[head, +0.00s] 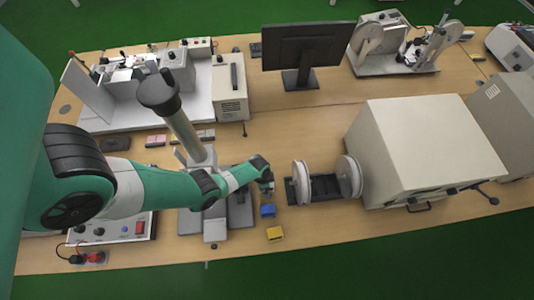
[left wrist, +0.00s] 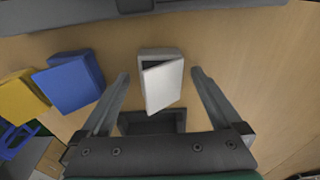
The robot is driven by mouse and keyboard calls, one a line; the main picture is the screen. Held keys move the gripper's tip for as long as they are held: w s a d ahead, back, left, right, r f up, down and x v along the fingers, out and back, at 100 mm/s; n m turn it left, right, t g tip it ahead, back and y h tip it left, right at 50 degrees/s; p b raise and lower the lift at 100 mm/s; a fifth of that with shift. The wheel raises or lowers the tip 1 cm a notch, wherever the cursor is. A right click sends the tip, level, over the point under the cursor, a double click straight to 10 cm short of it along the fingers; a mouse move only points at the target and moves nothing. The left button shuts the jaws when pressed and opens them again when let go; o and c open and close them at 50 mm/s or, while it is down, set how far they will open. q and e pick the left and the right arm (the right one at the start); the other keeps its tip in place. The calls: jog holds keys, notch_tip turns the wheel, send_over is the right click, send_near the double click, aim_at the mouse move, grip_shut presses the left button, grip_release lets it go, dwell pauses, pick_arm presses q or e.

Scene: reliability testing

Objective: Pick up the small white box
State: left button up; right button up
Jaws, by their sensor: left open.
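The small white box (left wrist: 164,85) lies on the wooden table in the left wrist view, with a slanted lid-like top face. My left gripper (left wrist: 159,78) is open, with one finger on each side of the box and a visible gap to both. I cannot tell how far above the table the fingertips are. In the head view my left gripper (head: 267,188) is over the table, left of the spool-like wheels, and the white box is hidden or too small to make out. My right gripper is not in view.
A blue box (head: 267,210) and a yellow box (head: 275,233) lie near the gripper on its front side. A fixture with two white wheels (head: 300,182) stands close to the right. A large beige cabinet (head: 425,145) and a monitor (head: 305,47) stand beyond.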

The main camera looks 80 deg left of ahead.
pick_arm(q)
jog(key=c, duration=1.5)
jog(key=shift+o, duration=0.2)
jog(key=shift+r, duration=0.15)
